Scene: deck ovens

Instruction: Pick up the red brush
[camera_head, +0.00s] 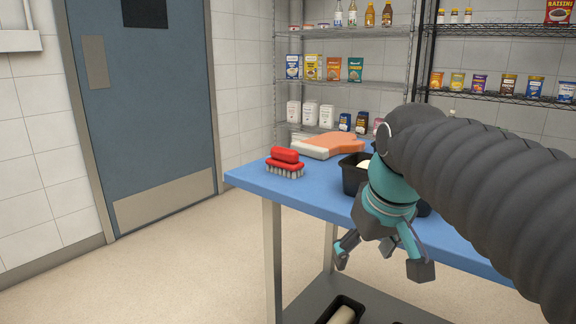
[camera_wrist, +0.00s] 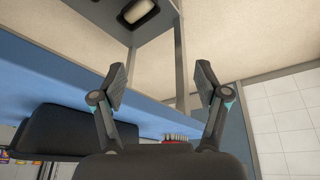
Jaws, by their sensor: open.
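The red brush (camera_head: 285,163) lies on the blue table (camera_head: 310,199) near its left corner, with its red handle up and pale bristles down. In the wrist view a small part of the brush (camera_wrist: 174,138) shows behind my gripper. My gripper (camera_head: 383,268) is open and empty. It hangs in front of the table's front edge, to the right of the brush and apart from it. In the wrist view my gripper's two fingers (camera_wrist: 160,88) stand wide apart, with nothing between them.
A black tin (camera_head: 354,178) stands right of the brush, partly hidden by my arm. Another tin (camera_head: 341,311) is on the lower shelf. Wire shelves with packages stand behind; a blue door (camera_head: 145,110) is at left. The floor at left is clear.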

